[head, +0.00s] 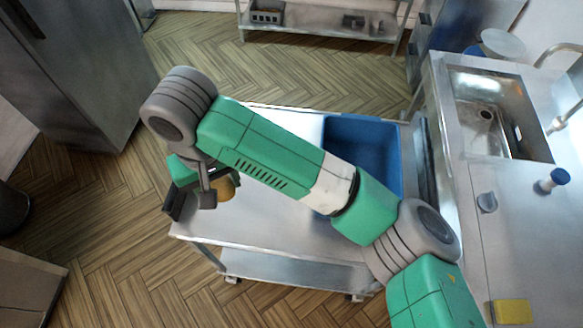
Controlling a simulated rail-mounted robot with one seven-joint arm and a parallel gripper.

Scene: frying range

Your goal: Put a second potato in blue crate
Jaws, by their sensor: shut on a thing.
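My gripper (208,190) is at the left end of the steel trolley. It is shut on a brownish-yellow potato (226,189), which is partly hidden by a finger. I cannot tell whether the potato touches the trolley top or is held just above it. The blue crate (366,140) stands on the right part of the trolley, well to the right of my gripper. My arm crosses in front of the crate's lower left part, and the visible part of its inside looks bare. No other potato can be made out.
The steel trolley top (280,225) is clear between gripper and crate. A counter with a sink (490,115) stands to the right, with a yellow sponge (512,312) and a blue-capped item (553,181). A steel cabinet (85,70) stands at the upper left.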

